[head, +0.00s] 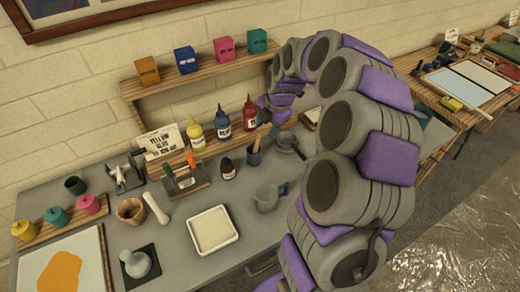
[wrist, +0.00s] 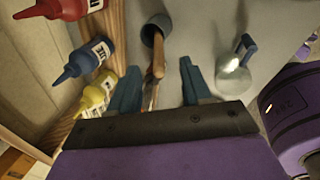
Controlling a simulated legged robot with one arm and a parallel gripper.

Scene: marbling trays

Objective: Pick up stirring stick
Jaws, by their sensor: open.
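A wooden stirring stick (wrist: 157,68) stands in a dark cup (wrist: 149,37) in the wrist view and leans out toward the camera. In the head view the cup (head: 254,157) is on the grey table, with the stick (head: 258,143) rising from it. My gripper (wrist: 160,82) is open, with one blue-grey finger on each side of the stick's upper part. The stick looks nearer the left finger; I cannot tell whether they touch. In the head view the gripper is above the cup, and its fingers are hard to make out.
Yellow, blue and red squeeze bottles (head: 222,125) stand left of the cup. A white tray (head: 233,237) lies nearer. A wooden shelf (head: 190,76) holds colored boxes behind.

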